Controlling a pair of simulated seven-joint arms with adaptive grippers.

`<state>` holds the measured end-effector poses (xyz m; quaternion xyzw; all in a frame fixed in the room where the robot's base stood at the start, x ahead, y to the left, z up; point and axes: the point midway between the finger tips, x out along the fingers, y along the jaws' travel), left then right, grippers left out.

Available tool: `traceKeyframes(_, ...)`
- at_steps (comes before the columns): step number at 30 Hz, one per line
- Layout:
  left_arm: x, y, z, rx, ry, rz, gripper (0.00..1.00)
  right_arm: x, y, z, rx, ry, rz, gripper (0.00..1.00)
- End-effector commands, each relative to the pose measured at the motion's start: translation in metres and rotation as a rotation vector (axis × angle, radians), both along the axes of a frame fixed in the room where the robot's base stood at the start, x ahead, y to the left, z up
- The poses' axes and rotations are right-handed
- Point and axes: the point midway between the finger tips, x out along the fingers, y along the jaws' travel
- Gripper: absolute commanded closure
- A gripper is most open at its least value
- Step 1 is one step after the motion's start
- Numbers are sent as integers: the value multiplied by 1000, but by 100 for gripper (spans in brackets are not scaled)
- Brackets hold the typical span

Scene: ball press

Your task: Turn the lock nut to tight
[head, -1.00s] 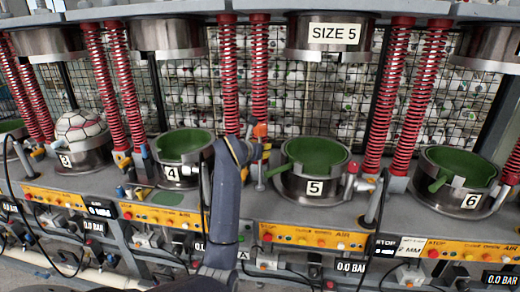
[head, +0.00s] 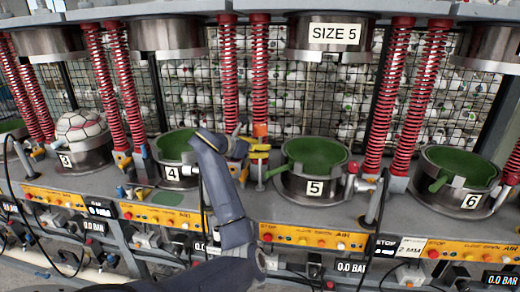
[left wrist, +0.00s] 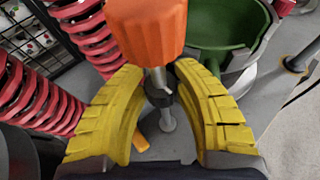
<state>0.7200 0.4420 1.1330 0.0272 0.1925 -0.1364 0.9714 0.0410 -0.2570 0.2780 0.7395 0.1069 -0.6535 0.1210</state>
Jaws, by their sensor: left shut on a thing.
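An orange knob (left wrist: 148,28) tops an upright metal post (left wrist: 167,122) in the left wrist view. A small dark nut (left wrist: 159,97) sits on the post below it. The yellow fingers of my left gripper (left wrist: 163,84) close around the nut from both sides, their tips partly hidden beside it. In the head view, my left gripper (head: 258,156) is at the post between presses 4 and 5, below the orange knob (head: 260,130). The nut cannot be made out there. My right gripper is not in view.
Press 4's green bowl (head: 176,143) is left of the post and press 5's green bowl (head: 316,154) is right. Red springs (head: 260,75) rise close behind the gripper. Orange control panels (head: 312,237) line the front edge.

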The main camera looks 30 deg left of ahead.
Motion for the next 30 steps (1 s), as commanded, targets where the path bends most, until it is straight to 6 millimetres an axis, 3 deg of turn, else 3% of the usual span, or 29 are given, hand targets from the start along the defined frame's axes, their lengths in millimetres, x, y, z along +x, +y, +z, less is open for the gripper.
traceKeyframes(15,0,0,-1,0,2,-14,99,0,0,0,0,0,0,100)
traceKeyframes(16,0,0,-1,0,2,-14,66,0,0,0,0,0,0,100)
traceKeyframes(21,0,0,-1,0,1,-14,46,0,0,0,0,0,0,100)
traceKeyframes(30,-1,0,0,0,1,-13,45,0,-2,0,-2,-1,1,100)
